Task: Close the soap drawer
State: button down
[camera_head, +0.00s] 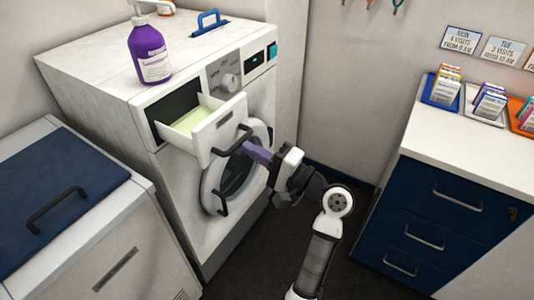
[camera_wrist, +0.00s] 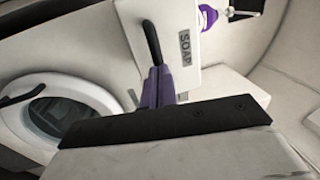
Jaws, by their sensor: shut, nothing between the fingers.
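The soap drawer (camera_head: 222,128) is pulled out of the top left of the white washing machine (camera_head: 110,65), with pale green inside. Its white front with a SOAP label (camera_wrist: 184,55) and a dark handle (camera_wrist: 151,42) shows in the wrist view. My gripper (camera_head: 248,146) has purple fingers, shut and empty. It is at the drawer front near the lower end of the handle. In the wrist view the fingertips (camera_wrist: 157,72) overlap the bottom of the handle; I cannot tell whether they touch it.
The round washer door (camera_head: 237,170) with its own handle is below the drawer. A purple bottle (camera_head: 149,52) stands on top of the machine. A blue-lidded white chest (camera_head: 60,200) is at left, a blue drawer cabinet (camera_head: 440,215) at right. Dark floor lies between.

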jog(key=shift+a, duration=0.1)
jog(key=x, duration=0.4)
jog(key=f+x, duration=0.1)
jog(key=x, duration=0.4)
jog(key=f+x, duration=0.1)
jog(key=x, duration=0.4)
jog(key=shift+w+a+f, duration=0.15)
jog(key=shift+w+f, duration=0.05)
jog(key=shift+w, duration=0.15)
jog(key=shift+r, duration=0.15)
